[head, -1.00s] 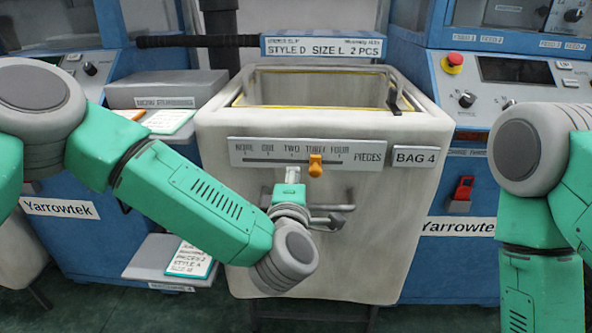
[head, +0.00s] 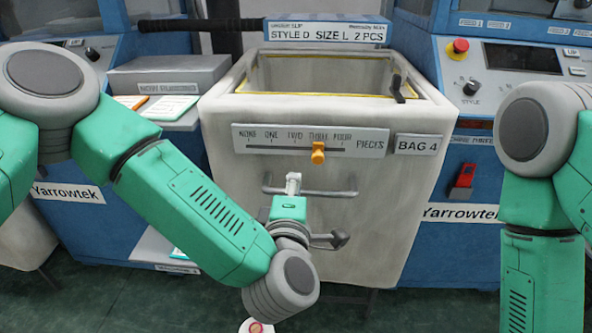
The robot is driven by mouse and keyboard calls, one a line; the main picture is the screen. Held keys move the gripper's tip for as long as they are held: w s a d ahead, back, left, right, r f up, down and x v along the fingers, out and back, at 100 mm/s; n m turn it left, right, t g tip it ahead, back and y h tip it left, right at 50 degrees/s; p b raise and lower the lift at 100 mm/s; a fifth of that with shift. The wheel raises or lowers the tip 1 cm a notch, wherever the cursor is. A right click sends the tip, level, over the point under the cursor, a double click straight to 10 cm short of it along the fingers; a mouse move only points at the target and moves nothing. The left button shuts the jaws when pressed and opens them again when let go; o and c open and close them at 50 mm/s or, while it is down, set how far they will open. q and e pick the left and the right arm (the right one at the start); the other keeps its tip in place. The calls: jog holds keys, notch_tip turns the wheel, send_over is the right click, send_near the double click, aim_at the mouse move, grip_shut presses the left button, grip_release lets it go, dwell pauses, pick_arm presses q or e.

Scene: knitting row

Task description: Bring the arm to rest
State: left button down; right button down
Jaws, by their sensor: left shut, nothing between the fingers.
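My left gripper (head: 293,184) is in front of the pale bag bin (head: 395,215), below its scale panel. It points away from me, with its small pale fingers shut and nothing between them. It overlaps the bin's horizontal bar handle (head: 335,193) in the picture; I cannot tell whether they touch. The orange slider (head: 318,152) stands under THREE on the scale (head: 260,142), clear above the gripper. My right arm comes down at the right side, and its gripper is out of view.
A style slip (head: 325,33) reading STYLE D SIZE L 2 PCS stands behind the bin. Blue machines flank it, the right one with a red stop button (head: 457,49) and a red switch (head: 463,181). A white disc (head: 257,326) shows at the bottom edge. Dark floor lies below.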

pick_arm(q)
jog(key=s+a+f+m+g+h+p, duration=0.1)
jog(key=s+a+f+m+g+h, duration=0.2)
jog(key=s+f+m, duration=0.5)
jog(key=s+a+f+m+g+p, duration=0.1)
jog(key=s+a+f+m+g, duration=0.3)
jog(key=f, duration=0.8)
jog(key=s+a+f+m+g+y, duration=0.1)
jog(key=s+a+f+m+g, duration=0.2)
jog(key=s+a, duration=0.6)
jog(key=s+a+f+m+g+y+p, duration=0.1)
jog(key=s+a+f+m+g+y, duration=0.1)
jog(key=s+a+g, duration=0.5)
jog(key=s+a+f+m, duration=0.1)
jog(key=s+a, duration=0.2)
jog(key=shift+s+f+y, duration=0.25)
jog(key=shift+s+y, duration=0.05)
jog(key=shift+s, duration=0.05)
jog(key=shift+w, duration=0.1)
